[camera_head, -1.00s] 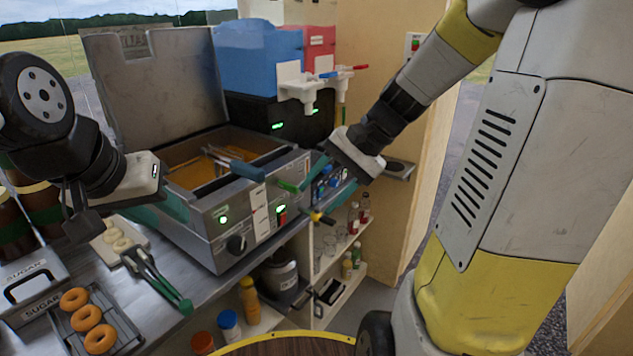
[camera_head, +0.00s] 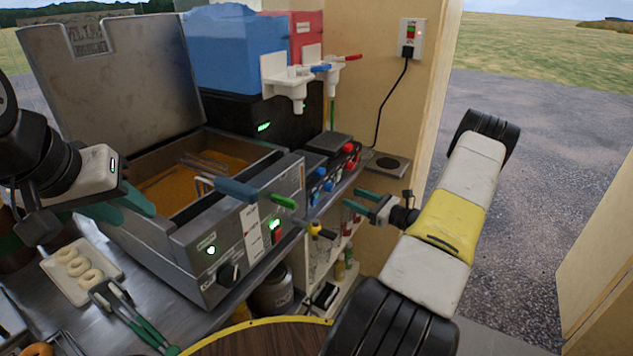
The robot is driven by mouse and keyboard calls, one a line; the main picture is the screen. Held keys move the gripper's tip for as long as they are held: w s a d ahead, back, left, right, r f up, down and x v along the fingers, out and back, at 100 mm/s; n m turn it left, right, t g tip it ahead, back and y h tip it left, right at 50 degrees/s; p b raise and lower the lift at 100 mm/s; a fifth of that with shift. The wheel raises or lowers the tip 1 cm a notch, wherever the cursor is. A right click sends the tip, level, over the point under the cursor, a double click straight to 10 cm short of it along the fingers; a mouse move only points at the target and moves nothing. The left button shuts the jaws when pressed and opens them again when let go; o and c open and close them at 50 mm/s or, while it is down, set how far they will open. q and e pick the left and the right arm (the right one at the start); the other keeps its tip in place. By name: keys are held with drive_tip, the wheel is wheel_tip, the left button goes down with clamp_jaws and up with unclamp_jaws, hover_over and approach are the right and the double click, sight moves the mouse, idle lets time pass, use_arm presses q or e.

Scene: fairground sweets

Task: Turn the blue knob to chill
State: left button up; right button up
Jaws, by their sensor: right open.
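Two small control boxes stand side by side right of the fryer. The nearer one carries blue knobs (camera_head: 320,172) on its front; the other carries red knobs (camera_head: 349,148). The knob markings are too small to read. My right gripper (camera_head: 352,200) is open and empty, its teal fingers pointing left, a little right of and below the blue knobs and apart from them. My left gripper (camera_head: 140,202) is at the fryer's left side with teal fingers partly hidden; I cannot tell how far apart they are.
The steel fryer (camera_head: 205,290) with its raised lid (camera_head: 115,80) fills the left. Blue and red tanks (camera_head: 235,50) with taps stand behind the boxes. A cord runs from a wall socket (camera_head: 410,38). Shelves with bottles lie below the counter.

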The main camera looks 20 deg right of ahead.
sight(332, 189)
drive_tip(key=x, duration=0.7)
drive_tip(key=shift+w+a, duration=0.15)
clamp_jaws()
drive_tip(key=shift+n, duration=0.3)
drive_tip(key=n+y, duration=0.1)
drive_tip(key=n, duration=1)
drive_tip(key=shift+w+f+n, duration=0.1)
drive_tip(key=shift+f+n, duration=0.05)
drive_tip(key=shift+n, duration=0.15)
idle(0.5)
